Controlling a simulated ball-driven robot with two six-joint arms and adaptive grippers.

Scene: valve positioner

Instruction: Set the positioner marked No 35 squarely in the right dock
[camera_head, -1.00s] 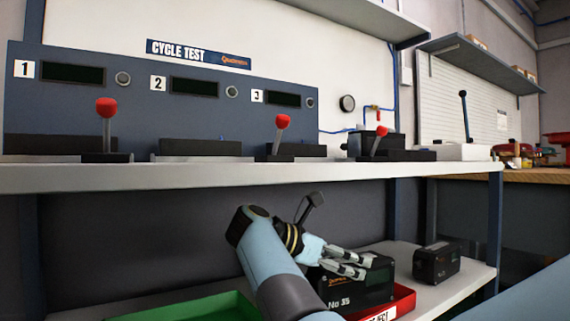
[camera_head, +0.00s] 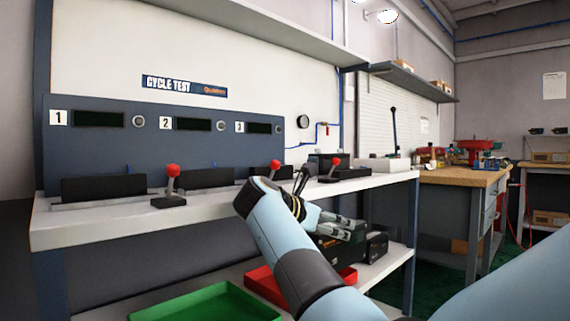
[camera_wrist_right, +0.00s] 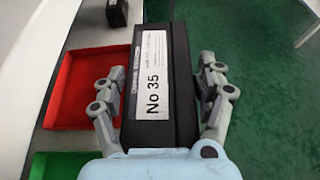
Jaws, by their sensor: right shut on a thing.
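The positioner is a black box with a white label reading No 35 (camera_wrist_right: 152,75) in the right wrist view. My right gripper (camera_wrist_right: 160,72) is shut on it, one finger on each side. In the head view the right gripper (camera_head: 342,224) holds the positioner (camera_head: 338,242), partly hidden by my arm, in front of the lower shelf. The bench under the CYCLE TEST panel (camera_head: 180,110) has stations numbered 1 to 3. Station 3, at the right, has a red-knobbed lever (camera_head: 276,164); its dock is partly hidden behind the lever and my arm. My left gripper is not in view.
A red tray (camera_head: 264,284), empty where visible, and a green tray (camera_head: 200,303) are low in front. Another black unit (camera_head: 376,246) stands on the lower shelf. Red-knobbed levers (camera_head: 173,170) stand along the upper shelf (camera_head: 100,220). Green floor is clear at right.

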